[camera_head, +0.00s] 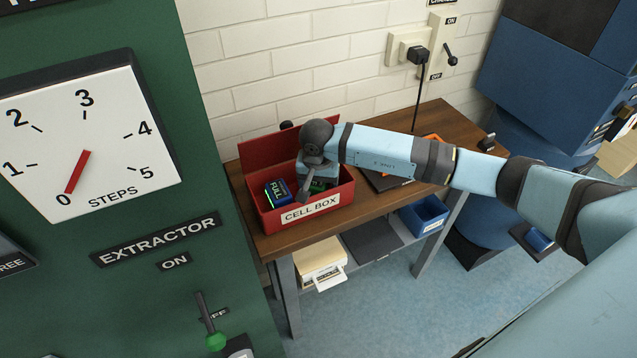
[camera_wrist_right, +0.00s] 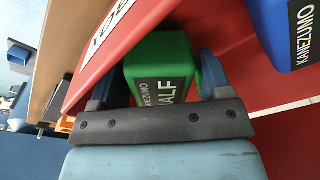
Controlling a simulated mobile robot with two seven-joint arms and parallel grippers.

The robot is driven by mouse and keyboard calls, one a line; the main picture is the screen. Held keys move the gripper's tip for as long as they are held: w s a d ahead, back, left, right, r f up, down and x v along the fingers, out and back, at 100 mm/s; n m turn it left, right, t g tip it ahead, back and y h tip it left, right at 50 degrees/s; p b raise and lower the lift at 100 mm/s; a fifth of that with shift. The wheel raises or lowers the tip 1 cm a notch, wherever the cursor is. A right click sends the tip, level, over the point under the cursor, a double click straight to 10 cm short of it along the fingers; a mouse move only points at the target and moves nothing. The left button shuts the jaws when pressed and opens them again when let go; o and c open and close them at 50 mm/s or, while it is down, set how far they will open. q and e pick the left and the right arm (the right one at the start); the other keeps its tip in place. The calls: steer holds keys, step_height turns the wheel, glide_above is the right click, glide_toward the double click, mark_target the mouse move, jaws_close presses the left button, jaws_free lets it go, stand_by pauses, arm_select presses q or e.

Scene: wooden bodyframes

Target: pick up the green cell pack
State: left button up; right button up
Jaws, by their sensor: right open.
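The green cell pack (camera_wrist_right: 158,62), labelled HALF, stands inside the red CELL BOX (camera_head: 340,194) on the wooden bench. In the head view only a bit of the green pack (camera_head: 318,186) shows beside my right gripper (camera_head: 307,190), which reaches down into the box. In the wrist view my right gripper (camera_wrist_right: 160,84) is open, with one finger on each side of the green pack. I cannot tell whether the fingers touch it. My left gripper is not in view.
A blue pack (camera_head: 277,192) labelled FULL stands in the box's left part; it also shows in the wrist view (camera_wrist_right: 275,35). The red lid (camera_head: 268,149) stands open behind. The green extractor panel (camera_head: 150,290) is close on the left. A charger plug (camera_head: 418,55) hangs on the wall.

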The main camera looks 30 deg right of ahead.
steer(key=c, duration=1)
steer(key=shift+s+r, duration=0.1)
steer(key=shift+s, duration=0.05)
steer(key=shift+s+a+r+b, duration=0.1)
steer(key=shift+s+r+b, duration=0.1)
steer(key=shift+b, duration=0.2)
steer(key=r, duration=0.3)
steer(key=r+b, duration=0.1)
steer(key=r, duration=0.3)
steer(key=r+b, duration=0.1)
steer(key=r, duration=0.2)
steer(key=shift+s+a+r, duration=0.1)
steer(key=shift+s+r, duration=0.3)
steer(key=s+a+b, duration=0.3)
steer(key=s+a, duration=0.1)
steer(key=s, duration=1.3)
steer(key=w+r+n+p, duration=0.1)
steer(key=w+n+p, duration=0.1)
steer(key=p, duration=0.1)
steer(key=w+r+n+p, duration=0.1)
steer(key=w+n+p, duration=0.2)
steer(key=w+r+n+p, duration=0.1)
steer(key=w+n+p, duration=0.1)
steer(key=p, duration=0.2)
steer(key=shift+w+a+r+y, duration=0.15)
steer(key=shift+w+r+y, duration=0.05)
steer(key=shift+w+y, duration=0.2)
